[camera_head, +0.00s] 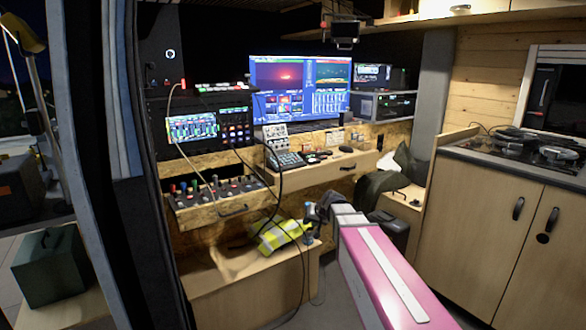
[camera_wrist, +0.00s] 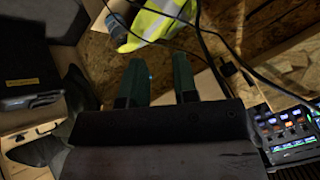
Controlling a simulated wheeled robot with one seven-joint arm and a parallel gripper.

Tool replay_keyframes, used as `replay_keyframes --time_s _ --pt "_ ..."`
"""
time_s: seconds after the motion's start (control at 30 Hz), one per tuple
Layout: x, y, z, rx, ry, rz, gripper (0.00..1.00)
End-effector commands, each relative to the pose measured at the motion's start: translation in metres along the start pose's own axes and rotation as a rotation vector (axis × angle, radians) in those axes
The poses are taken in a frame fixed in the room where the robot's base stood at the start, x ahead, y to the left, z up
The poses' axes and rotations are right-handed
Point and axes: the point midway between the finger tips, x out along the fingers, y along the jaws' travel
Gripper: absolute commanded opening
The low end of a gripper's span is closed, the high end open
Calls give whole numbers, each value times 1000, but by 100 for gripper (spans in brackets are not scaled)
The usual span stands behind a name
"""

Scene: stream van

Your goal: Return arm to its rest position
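My arm (camera_head: 385,270) reaches from the lower right into the van, its pink and white link in front of the cabinets. In the wrist view my gripper (camera_wrist: 159,82) shows two dark fingers standing apart, with nothing held between them. In the head view only a small dark part of the hand shows past the end of the link, just right of a yellow hi-vis vest (camera_head: 283,234). The vest also shows in the wrist view (camera_wrist: 158,20), beyond the fingertips. I cannot tell the exact distance between them.
A wooden bench (camera_head: 235,285) lies below the vest. Black cables hang from the desk past the vest. A mixer drawer (camera_head: 222,200) juts out at left. A wooden cabinet (camera_head: 485,235) with a cooktop (camera_head: 520,145) stands at right. A monitor (camera_head: 300,88) stands behind the desk.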

Motion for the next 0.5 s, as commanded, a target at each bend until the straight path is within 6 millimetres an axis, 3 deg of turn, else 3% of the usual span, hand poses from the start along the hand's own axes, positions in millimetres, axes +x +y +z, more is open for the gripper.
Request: replay_keyframes --time_s 0.03,0.3,0.4,0.5 --pt "-5 15 36 5 -59 42 27" --pt "-31 88 184 28 -371 291 27" --pt "-44 106 221 38 -454 366 27" --pt "-54 117 244 46 -510 418 27"
